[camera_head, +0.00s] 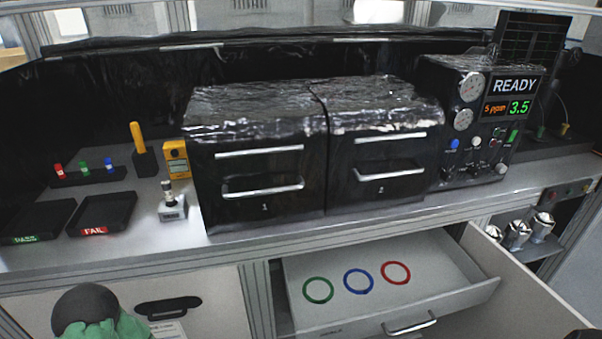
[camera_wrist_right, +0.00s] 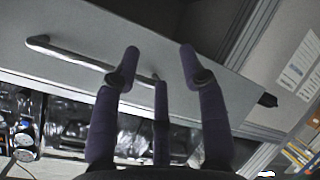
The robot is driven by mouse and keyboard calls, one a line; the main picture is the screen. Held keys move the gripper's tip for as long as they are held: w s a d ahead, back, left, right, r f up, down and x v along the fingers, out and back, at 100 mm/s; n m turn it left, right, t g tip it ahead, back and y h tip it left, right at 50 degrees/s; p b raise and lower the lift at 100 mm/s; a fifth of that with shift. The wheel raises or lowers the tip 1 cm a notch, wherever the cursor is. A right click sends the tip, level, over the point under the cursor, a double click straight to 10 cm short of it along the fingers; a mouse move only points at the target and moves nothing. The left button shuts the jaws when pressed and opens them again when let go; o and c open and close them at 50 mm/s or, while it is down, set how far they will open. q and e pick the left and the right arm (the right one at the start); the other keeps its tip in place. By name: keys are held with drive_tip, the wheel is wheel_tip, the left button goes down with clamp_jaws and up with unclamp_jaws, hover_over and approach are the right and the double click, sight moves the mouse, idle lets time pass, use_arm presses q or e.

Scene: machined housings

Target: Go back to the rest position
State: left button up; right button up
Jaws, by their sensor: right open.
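My right gripper (camera_wrist_right: 159,58) shows in the right wrist view, its dark fingers spread apart with nothing held between them. A metal bar handle (camera_wrist_right: 75,55) on a pale drawer front (camera_wrist_right: 110,25) lies beyond the fingers; I cannot tell whether any finger touches it. In the head view an open drawer (camera_head: 450,292) below the bench holds a green ring (camera_head: 306,296), a blue ring (camera_head: 346,287) and a red ring (camera_head: 383,279) lying flat. Its handle (camera_head: 410,323) is at the front. My left gripper is not in view.
Two black cabinets (camera_head: 257,165) (camera_head: 385,160) stand on the bench (camera_head: 260,232) with their drawers shut. A test panel (camera_head: 470,120) reads READY. PASS (camera_head: 40,222) and FAIL (camera_head: 102,213) trays sit at left. Several metal housings (camera_head: 541,226) stand on a low shelf at right.

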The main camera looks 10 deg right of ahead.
drive_tip(key=a+f+m+g+y, duration=0.2)
drive_tip(key=a+f+m+g, duration=0.6)
drive_tip(key=a, duration=0.7)
drive_tip(key=s+a+f+m+g, duration=0.4)
drive_tip(key=s+a+m, duration=0.3)
drive_tip(key=a, duration=0.3)
drive_tip(key=shift+s+a+f+m+g, duration=0.2)
drive_tip(key=shift+s+a+m+g, duration=0.15)
drive_tip(key=shift+s, duration=0.35)
